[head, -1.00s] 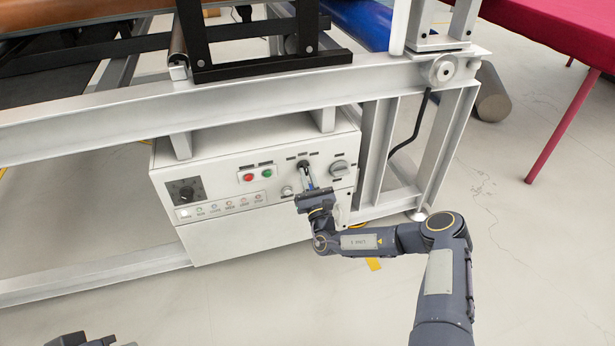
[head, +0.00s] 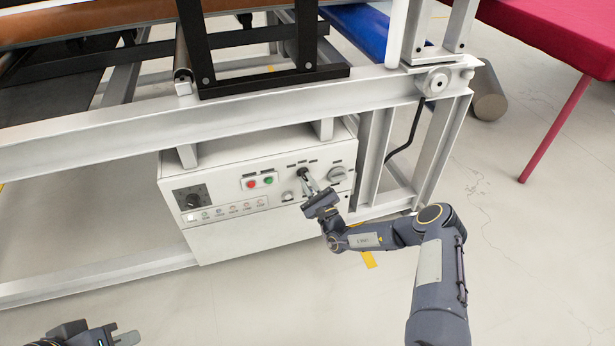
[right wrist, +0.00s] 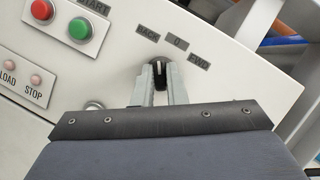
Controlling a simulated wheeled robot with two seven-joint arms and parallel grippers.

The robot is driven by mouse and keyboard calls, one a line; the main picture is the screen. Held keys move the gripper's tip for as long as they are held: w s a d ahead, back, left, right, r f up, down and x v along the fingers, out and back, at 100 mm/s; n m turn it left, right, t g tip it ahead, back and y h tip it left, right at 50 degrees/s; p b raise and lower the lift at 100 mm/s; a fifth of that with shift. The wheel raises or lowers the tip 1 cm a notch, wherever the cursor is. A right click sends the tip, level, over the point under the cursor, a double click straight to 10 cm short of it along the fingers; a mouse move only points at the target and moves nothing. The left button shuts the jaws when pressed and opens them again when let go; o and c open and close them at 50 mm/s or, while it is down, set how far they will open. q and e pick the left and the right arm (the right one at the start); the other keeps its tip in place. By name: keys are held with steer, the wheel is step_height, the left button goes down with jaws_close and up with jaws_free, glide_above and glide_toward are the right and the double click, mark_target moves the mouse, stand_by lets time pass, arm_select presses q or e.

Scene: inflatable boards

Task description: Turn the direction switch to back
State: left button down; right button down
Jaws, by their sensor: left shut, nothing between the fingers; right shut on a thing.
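The direction switch is a small black knob with a white pointer line on the white control box; it shows in the right wrist view (right wrist: 159,68), under the labels BACK, 0 and FWD. Its pointer aims between BACK and 0, nearer BACK. My right gripper (head: 306,179) is shut on the switch, one finger on each side in the right wrist view (right wrist: 160,78). The fingers cover the knob's sides. My left gripper (head: 125,338) is shut and empty, low at the bottom left of the head view, far from the box.
A metal frame beam (head: 110,118) runs above the box. Open floor lies in front.

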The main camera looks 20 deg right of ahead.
steer(key=shift+n+g+y+p, duration=0.45)
steer(key=shift+n+p, duration=0.4)
steer(key=shift+n, duration=0.75)
steer(key=c, duration=1.5)
jaws_free()
steer(key=shift+o, duration=0.2)
steer(key=p+v, duration=0.1)
steer(key=v, duration=0.7)
steer(key=shift+p, duration=0.4)
steer(key=shift+w+r+y, duration=0.1)
steer(key=shift+r+y, duration=0.05)
steer(key=shift+y, duration=0.1)
